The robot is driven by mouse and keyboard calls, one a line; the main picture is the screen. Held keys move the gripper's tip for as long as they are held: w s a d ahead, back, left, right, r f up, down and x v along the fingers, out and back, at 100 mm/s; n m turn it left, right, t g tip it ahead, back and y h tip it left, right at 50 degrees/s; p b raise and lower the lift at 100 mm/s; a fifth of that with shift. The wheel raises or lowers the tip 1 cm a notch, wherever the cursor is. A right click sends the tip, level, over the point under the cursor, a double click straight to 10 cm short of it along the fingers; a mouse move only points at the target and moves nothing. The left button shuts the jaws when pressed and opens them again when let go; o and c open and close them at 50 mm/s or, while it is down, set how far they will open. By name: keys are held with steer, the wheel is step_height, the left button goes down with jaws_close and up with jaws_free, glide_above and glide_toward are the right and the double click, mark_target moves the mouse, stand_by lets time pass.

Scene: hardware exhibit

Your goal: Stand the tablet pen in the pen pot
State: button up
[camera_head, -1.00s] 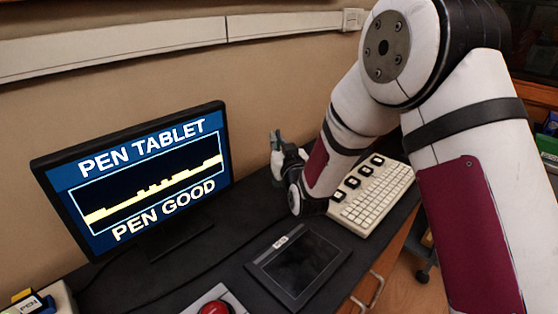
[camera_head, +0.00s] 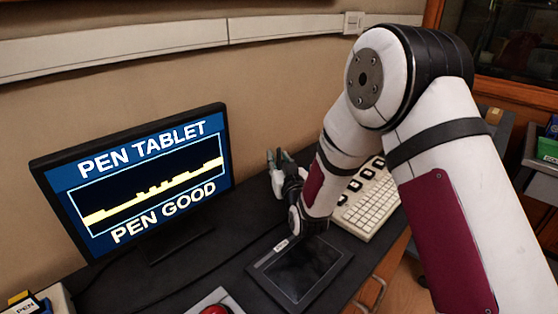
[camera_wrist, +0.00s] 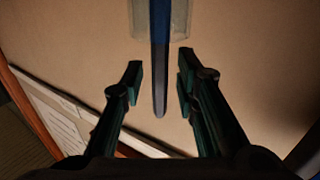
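The tablet pen (camera_wrist: 160,85) is a slim dark blue-grey stick between my fingers in the wrist view. Its tapered end is free. Its bluer part overlaps the pale, see-through pen pot (camera_wrist: 181,18) at the top edge, and it appears to stand inside; the pot's base is out of frame. My gripper (camera_wrist: 160,76) is open, with a finger on each side of the pen and a visible gap on both sides. In the head view my gripper (camera_head: 278,156) is beyond the tablet, by a small pale shape that seems to be the pot; the pen cannot be made out there.
A monitor (camera_head: 140,190) reading "PEN TABLET" and "PEN GOOD" stands at left. A black tablet (camera_head: 300,268) lies near the desk's front edge, with a red button (camera_head: 215,310) at its left. A cream keyboard (camera_head: 370,208) lies at right, partly behind my arm. The wall is close behind.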

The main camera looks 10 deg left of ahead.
steer(key=shift+r, duration=0.25)
steer(key=v, duration=1.2)
steer(key=shift+p, duration=0.35)
